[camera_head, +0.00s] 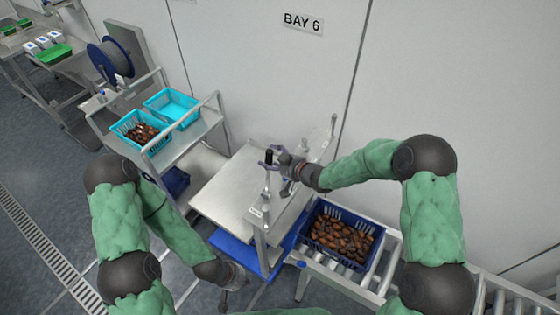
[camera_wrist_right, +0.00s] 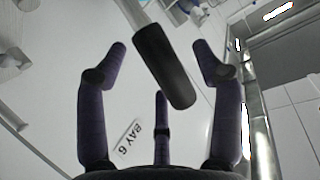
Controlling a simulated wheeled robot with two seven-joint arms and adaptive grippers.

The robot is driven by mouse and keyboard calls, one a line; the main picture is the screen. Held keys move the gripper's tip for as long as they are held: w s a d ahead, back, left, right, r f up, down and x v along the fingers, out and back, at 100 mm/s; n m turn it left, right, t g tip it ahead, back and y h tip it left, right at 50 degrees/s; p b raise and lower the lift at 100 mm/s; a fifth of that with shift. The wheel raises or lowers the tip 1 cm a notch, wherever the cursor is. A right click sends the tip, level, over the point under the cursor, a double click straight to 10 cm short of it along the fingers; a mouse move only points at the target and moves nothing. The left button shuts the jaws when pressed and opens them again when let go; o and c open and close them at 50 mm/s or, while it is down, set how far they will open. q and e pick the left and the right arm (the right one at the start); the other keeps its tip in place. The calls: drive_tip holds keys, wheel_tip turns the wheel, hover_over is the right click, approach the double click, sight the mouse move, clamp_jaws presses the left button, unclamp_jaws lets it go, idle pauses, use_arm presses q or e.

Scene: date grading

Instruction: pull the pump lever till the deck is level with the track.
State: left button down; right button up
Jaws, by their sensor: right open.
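The pump lever (camera_head: 268,158) has a black grip and stands up at the back right side of the lift table. My right gripper (camera_head: 276,157) is at this grip. In the right wrist view the black grip (camera_wrist_right: 165,68) lies between the spread fingers of my right gripper (camera_wrist_right: 163,58), which is open with visible gaps on both sides. The grey metal deck (camera_head: 222,190) is bare, above a blue base (camera_head: 232,250). The roller track (camera_head: 340,278) is at the right; I cannot tell the height difference. My left gripper (camera_head: 232,296) hangs low in front, its fingers unclear.
A blue crate of dates (camera_head: 312,244) sits on the track next to the deck. A cart (camera_head: 205,127) with two turquoise baskets, one holding dates, stands at the left. A wall marked BAY 6 (camera_head: 303,22) is behind.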

drive_tip(key=shift+w+a+f, duration=0.3)
drive_tip(key=shift+w+a, duration=0.15)
drive_tip(key=shift+c, duration=0.3)
